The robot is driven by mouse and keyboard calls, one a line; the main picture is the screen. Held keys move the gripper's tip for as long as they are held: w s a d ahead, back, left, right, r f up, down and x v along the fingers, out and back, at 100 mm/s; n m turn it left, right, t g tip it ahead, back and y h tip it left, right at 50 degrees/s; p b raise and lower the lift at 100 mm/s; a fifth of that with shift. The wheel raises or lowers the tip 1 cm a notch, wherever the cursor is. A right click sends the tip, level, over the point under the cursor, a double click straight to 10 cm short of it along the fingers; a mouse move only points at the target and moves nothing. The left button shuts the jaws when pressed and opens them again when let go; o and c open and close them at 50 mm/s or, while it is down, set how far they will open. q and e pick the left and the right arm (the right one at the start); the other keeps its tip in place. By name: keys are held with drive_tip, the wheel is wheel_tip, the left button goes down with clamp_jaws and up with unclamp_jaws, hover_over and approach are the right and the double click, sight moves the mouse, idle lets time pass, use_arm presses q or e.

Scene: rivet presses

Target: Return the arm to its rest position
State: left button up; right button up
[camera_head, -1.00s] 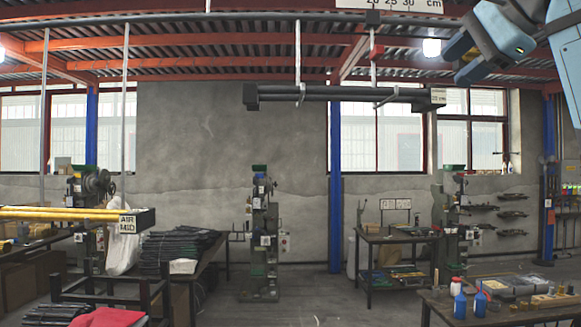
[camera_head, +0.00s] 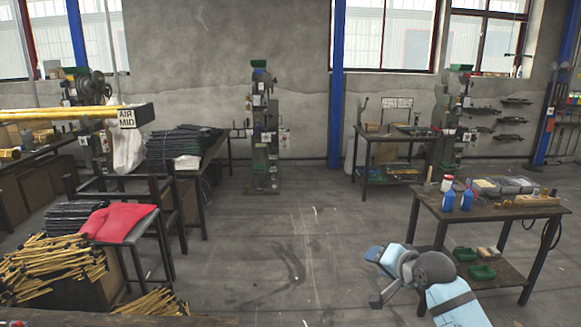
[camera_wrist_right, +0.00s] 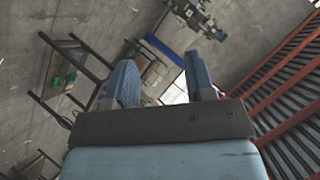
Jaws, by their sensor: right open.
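My right arm (camera_head: 455,304), light blue with grey joints, reaches in from the bottom right of the head view, in front of the workbench there. In the right wrist view my right gripper (camera_wrist_right: 162,82) shows its two blue-grey fingers spread apart with nothing between them. The fingers are apart from the surrounding furniture, which is seen at a distance and tilted. I cannot clearly tell the fingertips in the head view. My left arm and left gripper are not in view.
At left are a red cloth (camera_head: 118,221), yellow-handled tools (camera_head: 50,268) and a yellow-barred rack. A rivet press (camera_head: 264,130) stands by the wall. The middle floor is clear.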

drive_tip(key=s+a+f+n+h, duration=0.15)
drive_tip(key=s+f+n, duration=0.45)
drive_tip(key=s+f, duration=1.8)
drive_tip(key=s+f+n+p, duration=0.1)
drive_tip(key=s+f, duration=0.3)
drive_tip(key=s, duration=0.9)
drive_tip(key=shift+s+a+n, duration=0.15)
drive_tip(key=shift+s+n, duration=0.15)
drive_tip(key=shift+n, duration=0.6)
drive_tip(key=shift+f, duration=0.1)
